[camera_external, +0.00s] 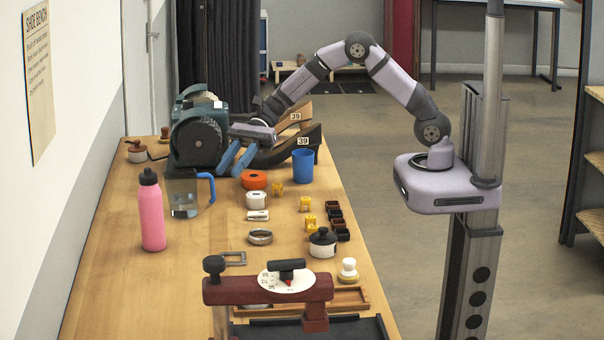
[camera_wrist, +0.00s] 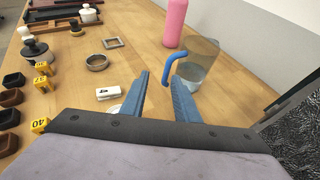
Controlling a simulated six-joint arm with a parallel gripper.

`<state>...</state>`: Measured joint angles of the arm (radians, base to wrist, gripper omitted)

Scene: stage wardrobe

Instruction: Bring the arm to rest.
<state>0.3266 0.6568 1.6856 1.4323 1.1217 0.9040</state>
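My gripper (camera_external: 231,172) hangs low over the back part of the wooden bench (camera_external: 110,290), its two blue fingers pointing down and toward the camera.
The polishing machine (camera_external: 196,140) is left of my gripper, shoe forms (camera_external: 290,148) and a blue cup (camera_external: 303,165) right. An orange disc (camera_external: 254,179), white jar (camera_external: 257,200), pink bottle (camera_external: 152,212) and black-lidded pot (camera_external: 322,243) stand nearer. The front-left bench is clear.

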